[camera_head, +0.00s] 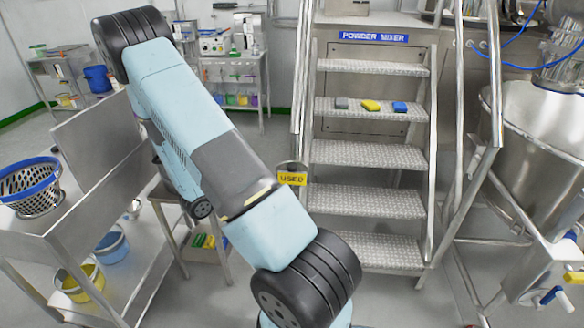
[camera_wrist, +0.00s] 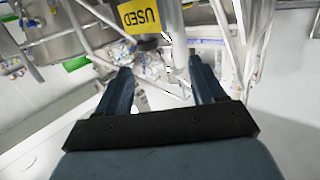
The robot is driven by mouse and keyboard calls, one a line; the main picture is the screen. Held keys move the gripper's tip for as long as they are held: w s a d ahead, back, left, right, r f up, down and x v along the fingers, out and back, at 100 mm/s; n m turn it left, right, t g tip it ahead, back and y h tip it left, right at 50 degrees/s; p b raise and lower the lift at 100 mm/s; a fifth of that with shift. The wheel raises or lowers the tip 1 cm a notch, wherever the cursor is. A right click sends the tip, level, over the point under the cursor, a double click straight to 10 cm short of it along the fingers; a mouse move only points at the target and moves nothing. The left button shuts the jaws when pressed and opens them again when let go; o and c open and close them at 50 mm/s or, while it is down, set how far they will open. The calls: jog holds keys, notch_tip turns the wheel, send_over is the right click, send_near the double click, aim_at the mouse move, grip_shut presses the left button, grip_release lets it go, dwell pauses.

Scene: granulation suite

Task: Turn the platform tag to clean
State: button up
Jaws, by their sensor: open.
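The platform tag (camera_head: 292,178) is a small yellow plate reading "USED". It hangs at the left side of the metal steps, beside the handrail post. In the wrist view the tag (camera_wrist: 138,16) shows upside down at the top, beyond my fingertips. My gripper (camera_wrist: 160,80) is open, with its two dark fingers apart and nothing between them. The tag lies ahead of the fingers and slightly left of centre, not touching them. In the head view my arm crosses the middle and my fingers are hidden.
Steps (camera_head: 368,155) marked "POWDER MIXER" carry grey, yellow and blue blocks (camera_head: 370,106). A steel vessel (camera_head: 545,140) stands at right. A steel cart (camera_head: 60,225) with a blue-rimmed basket (camera_head: 28,187) stands at left.

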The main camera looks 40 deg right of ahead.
aim_at(292, 165)
jog(key=shift+g+h, duration=0.5)
jog(key=shift+h, duration=0.1)
jog(key=s+d, duration=0.1)
jog(key=d, duration=0.3)
jog(key=s+d, duration=0.1)
jog(key=d, duration=0.9)
jog(key=shift+s+f, duration=0.2)
jog(key=shift+s, duration=0.2)
jog(key=c, duration=1)
jog(key=shift+o, duration=0.2)
